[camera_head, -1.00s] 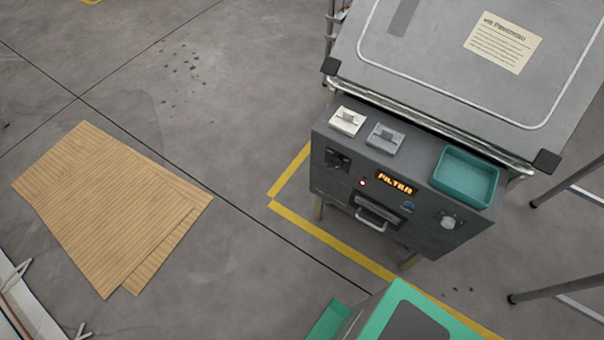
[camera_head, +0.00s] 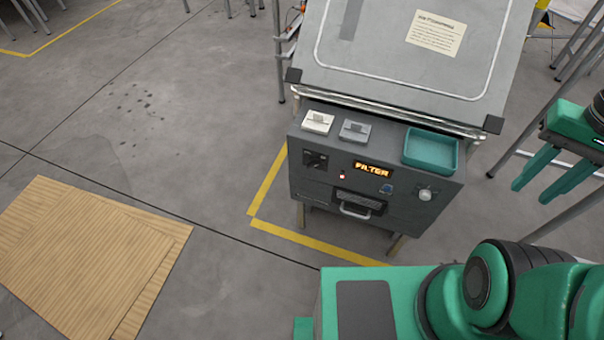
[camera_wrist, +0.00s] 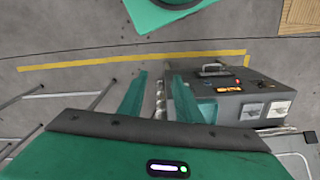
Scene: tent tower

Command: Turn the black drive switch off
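The black drive switch (camera_head: 315,160) appears to be the dark rotary knob at the upper left of the front panel of the grey control box (camera_head: 330,188). Its exact position is too small to read. An orange display (camera_head: 373,170) beside it reads "FILTER", and a small red lamp (camera_head: 341,175) is lit. My gripper (camera_head: 533,190) is open and empty, right of the box and apart from it. In the wrist view my gripper (camera_wrist: 160,74) shows its two green fingers spread, with the box (camera_wrist: 235,95) to their right; the switch is not clear there.
The front panel also has a handle (camera_head: 355,212), a blue button (camera_head: 387,188) and a pale knob (camera_head: 425,194). Metal legs (camera_head: 510,140) stand right.

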